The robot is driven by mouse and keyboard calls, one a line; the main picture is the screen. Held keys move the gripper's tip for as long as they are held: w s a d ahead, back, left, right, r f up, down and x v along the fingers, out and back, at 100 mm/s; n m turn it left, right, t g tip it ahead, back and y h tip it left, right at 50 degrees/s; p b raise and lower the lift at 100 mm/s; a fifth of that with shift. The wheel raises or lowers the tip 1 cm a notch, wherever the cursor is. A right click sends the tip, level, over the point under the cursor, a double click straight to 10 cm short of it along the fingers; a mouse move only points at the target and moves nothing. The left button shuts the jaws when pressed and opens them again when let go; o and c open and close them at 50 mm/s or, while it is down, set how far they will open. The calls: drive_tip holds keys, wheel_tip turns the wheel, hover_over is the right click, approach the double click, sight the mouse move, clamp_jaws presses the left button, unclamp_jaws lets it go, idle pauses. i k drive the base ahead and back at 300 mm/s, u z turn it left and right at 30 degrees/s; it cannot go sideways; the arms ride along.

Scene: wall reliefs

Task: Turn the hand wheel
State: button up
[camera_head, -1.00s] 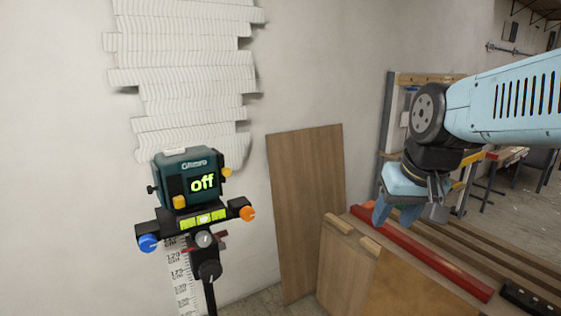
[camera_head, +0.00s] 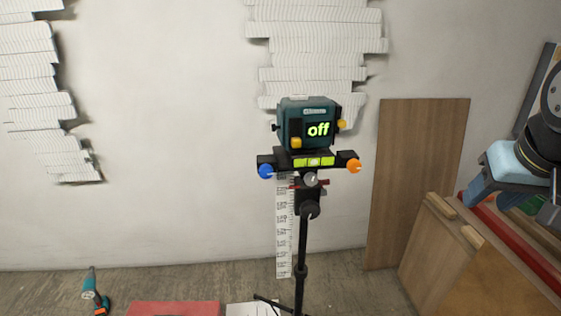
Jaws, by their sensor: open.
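A teal leveling device (camera_head: 305,125) with a green "off" display stands upright on a black tripod (camera_head: 302,250) near the wall. I cannot tell which of these is the hand wheel. My gripper (camera_head: 499,197) is at the right edge, partly cut off. Its blue fingers are open and point downward, above the wooden bench and well to the right of the device, touching none of the knobs.
A wooden panel (camera_head: 418,180) leans on the wall between the device and my gripper. A bench with a red beam (camera_head: 515,240) stands at the right. A drill (camera_head: 93,292) and a red board (camera_head: 175,308) lie at the lower left. Floor left of the tripod is partly clear.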

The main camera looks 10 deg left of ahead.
sight(310, 209)
drive_tip(key=u, duration=0.9)
